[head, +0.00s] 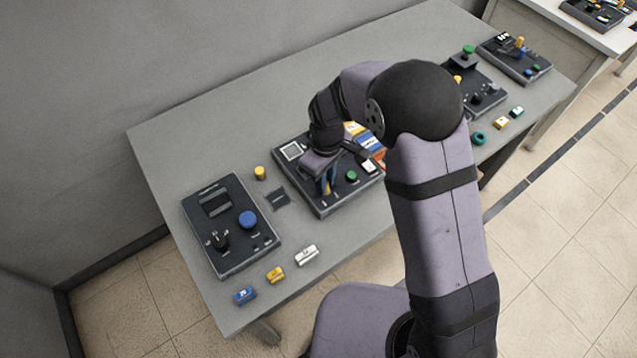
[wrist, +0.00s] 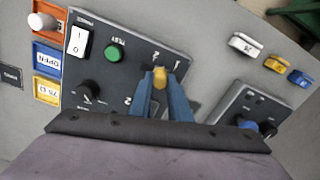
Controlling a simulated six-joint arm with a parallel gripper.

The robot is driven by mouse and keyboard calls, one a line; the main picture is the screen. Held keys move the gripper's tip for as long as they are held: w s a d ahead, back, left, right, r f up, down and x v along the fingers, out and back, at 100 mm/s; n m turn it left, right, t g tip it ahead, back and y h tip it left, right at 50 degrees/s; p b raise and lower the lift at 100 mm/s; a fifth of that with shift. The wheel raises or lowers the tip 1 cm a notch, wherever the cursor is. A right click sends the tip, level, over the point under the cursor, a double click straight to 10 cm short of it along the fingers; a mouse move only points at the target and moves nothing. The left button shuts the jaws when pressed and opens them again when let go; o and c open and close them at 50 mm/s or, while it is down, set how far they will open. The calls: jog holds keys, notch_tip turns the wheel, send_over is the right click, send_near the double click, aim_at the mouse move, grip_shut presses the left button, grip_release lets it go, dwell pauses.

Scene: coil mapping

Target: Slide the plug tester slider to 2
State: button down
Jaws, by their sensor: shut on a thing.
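The plug tester (head: 308,197) is a dark panel at the middle of the table in the head view. It also shows in the wrist view (wrist: 140,38) with a green button (wrist: 114,53), a white rocker switch (wrist: 78,40) and a black knob (wrist: 89,90). The yellow slider knob (wrist: 160,77) sits between the blue fingertips of my gripper (wrist: 162,88), which is shut on it. Small white marks, seemingly a 2 and a 1, lie just beyond the knob. The slider's slot is mostly hidden by my fingers. In the head view my gripper (head: 328,184) is over the tester.
Another dark panel (head: 229,232) with a blue button stands left of the tester. White, yellow and blue labelled blocks (head: 276,274) lie along the front edge. A loose yellow piece (head: 260,172) lies behind. More panels (head: 513,58) stand at the far right.

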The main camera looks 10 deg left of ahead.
jog(key=shift+w+d, duration=0.9)
jog(key=c, duration=1.6)
grip_release()
jog(key=shift+c, duration=0.2)
jog(key=shift+r, duration=0.1)
notch_tip(320, 180, up, 7)
jog(key=b, duration=0.2)
jog(key=shift+r, duration=0.15)
